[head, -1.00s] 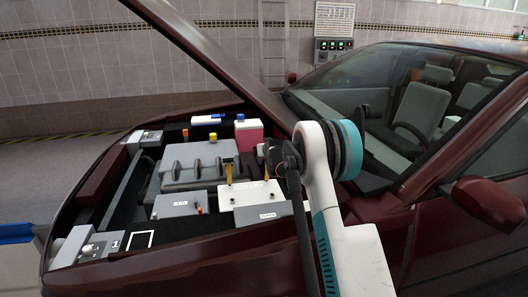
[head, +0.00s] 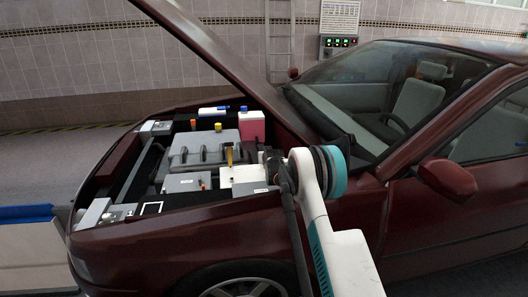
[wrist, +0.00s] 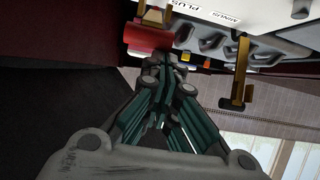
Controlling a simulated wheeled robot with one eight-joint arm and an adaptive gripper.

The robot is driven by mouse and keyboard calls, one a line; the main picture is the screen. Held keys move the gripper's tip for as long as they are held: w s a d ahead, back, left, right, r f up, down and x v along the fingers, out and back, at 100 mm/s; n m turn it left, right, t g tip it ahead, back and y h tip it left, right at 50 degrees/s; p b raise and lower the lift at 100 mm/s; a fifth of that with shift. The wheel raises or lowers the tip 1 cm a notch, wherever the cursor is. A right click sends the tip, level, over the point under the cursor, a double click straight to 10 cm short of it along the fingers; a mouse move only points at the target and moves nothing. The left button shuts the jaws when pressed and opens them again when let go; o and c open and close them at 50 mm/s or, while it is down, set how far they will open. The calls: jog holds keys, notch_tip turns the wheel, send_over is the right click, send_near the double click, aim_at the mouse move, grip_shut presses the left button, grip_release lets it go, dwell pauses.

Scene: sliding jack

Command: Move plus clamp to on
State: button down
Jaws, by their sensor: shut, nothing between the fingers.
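The plus clamp, a brass bracket (wrist: 153,17) with a red cylindrical part (wrist: 148,38), sits beside the PLUS label at the top of the wrist view. My gripper (wrist: 161,62) is shut and empty, its fingertips right by the red part; whether they touch it I cannot tell. The white battery (wrist: 215,12) carries PLUS and MINUS labels. A second brass clamp (wrist: 238,75) stands to the right, near the MINUS side. In the head view one brass clamp (head: 229,155) shows on the battery (head: 238,173); my arm hides my fingertips and the plus clamp.
The dark red car (head: 220,235) has its hood (head: 215,45) raised over the engine bay. A grey engine cover (head: 205,150), a pink reservoir (head: 252,126) and a grey box (head: 182,182) surround the battery. The windshield and side mirror (head: 448,179) lie to the right.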

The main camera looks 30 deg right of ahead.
jog(key=shift+s+a+f, duration=0.15)
jog(key=shift+s+f, duration=0.4)
jog(key=shift+f, duration=0.3)
jog(key=shift+s+a+f, duration=0.15)
jog(key=shift+s+f, duration=0.4)
jog(key=shift+f, duration=0.25)
jog(key=shift+r, duration=0.1)
